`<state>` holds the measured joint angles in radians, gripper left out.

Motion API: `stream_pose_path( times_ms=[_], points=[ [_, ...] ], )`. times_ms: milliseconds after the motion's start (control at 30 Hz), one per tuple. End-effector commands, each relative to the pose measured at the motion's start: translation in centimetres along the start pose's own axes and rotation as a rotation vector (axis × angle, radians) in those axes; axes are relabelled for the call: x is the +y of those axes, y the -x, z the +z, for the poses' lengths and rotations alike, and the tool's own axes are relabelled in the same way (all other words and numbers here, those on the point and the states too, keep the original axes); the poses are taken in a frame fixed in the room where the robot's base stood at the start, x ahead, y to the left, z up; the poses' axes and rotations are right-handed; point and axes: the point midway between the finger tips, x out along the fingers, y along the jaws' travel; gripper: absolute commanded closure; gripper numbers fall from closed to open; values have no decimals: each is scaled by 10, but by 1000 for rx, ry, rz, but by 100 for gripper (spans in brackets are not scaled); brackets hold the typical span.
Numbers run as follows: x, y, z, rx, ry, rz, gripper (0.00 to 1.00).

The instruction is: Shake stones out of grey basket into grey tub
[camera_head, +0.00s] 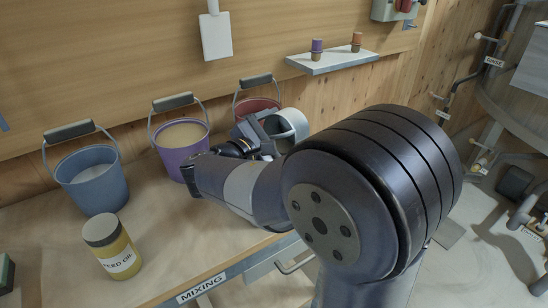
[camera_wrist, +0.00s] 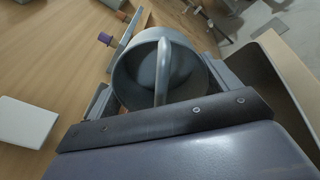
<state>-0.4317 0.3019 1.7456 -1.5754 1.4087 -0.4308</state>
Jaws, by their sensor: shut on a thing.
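My gripper (camera_head: 262,130) is shut on a smooth grey round vessel (camera_head: 290,124) with an arched handle, probably the grey basket. The vessel is tilted and held in front of the red bucket, above the table. In the wrist view the vessel (camera_wrist: 135,78) sits between the fingers of my gripper (camera_wrist: 165,88), with its mouth and handle facing the camera. I see no stones in the part of its inside that shows.
A purple bucket (camera_head: 180,155) holds pale feed. A red bucket (camera_head: 250,104) stands behind my gripper, partly hidden. A yellow jar (camera_head: 112,250) stands at front left of the wooden table. A wall shelf (camera_head: 332,62) bears two small stacked pieces. My arm hides the table's right part.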

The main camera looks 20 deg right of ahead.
Motion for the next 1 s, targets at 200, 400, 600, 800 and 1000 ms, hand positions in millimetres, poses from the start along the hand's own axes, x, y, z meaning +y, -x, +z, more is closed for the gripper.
stream_pose_path(
  times_ms=[200,400,600,800,1000],
  points=[
    [3,-6,4,91,0,-73,53],
    [2,-18,3,160,1,-130,53],
    [2,-24,2,229,2,-182,53],
    [0,-28,0,295,4,-235,53],
    [-2,-31,-1,360,4,-286,53]
  ],
)
